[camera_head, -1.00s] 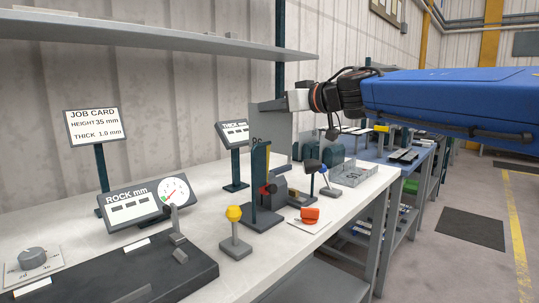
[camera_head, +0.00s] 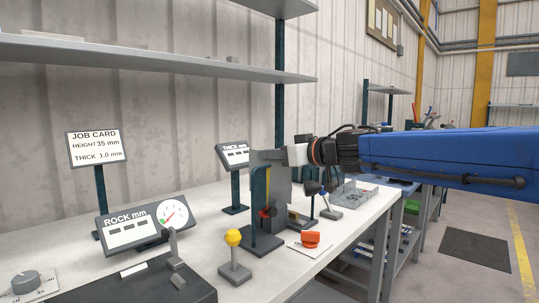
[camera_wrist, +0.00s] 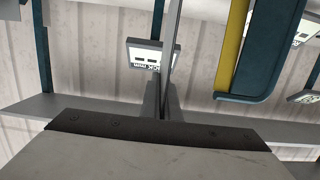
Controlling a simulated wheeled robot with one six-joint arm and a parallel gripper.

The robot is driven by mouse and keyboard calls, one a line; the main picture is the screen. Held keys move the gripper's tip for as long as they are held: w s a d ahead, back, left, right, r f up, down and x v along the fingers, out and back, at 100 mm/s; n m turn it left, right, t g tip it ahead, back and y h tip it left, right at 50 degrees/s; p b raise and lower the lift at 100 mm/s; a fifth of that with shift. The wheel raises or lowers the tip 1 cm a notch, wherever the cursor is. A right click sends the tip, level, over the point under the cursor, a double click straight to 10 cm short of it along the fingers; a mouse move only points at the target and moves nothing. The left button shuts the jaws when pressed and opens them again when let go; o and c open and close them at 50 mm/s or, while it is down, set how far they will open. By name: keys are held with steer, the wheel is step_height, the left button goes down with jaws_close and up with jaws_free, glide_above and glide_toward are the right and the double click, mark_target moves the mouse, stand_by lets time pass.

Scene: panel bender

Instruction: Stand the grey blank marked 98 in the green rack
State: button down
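My gripper (camera_head: 287,157) is shut on a thin grey blank (camera_head: 279,174), held upright just beside the dark teal stand with a yellow strip (camera_head: 259,195). In the wrist view the blank (camera_wrist: 173,50) shows nearly edge-on between the fingers (camera_wrist: 162,100). Its number cannot be read. The teal stand with its yellow edge (camera_wrist: 236,45) is to the right of the blank there, with a gap between them in that picture. The green rack cannot be told apart clearly; the blank and gripper cover the area behind the stand.
A yellow-knobbed post (camera_head: 234,250), an orange-red piece (camera_head: 310,239) and a small black-headed lamp-like stand (camera_head: 328,198) are near the stand. The ROCK mm gauge (camera_head: 150,219), job card (camera_head: 96,147) and THICK display (camera_head: 233,154) stand left and behind. A metal tray (camera_head: 355,191) lies right.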

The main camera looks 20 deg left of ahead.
steer(key=shift+f, duration=0.1)
steer(key=c, duration=2)
jaws_free()
steer(key=shift+r, duration=0.2)
steer(key=shift+s+d+r, duration=0.1)
steer(key=shift+s+d, duration=0.05)
steer(key=shift+d, duration=0.2)
steer(key=v, duration=1.1)
steer(key=shift+s+d, duration=0.1)
steer(key=shift+s, duration=0.05)
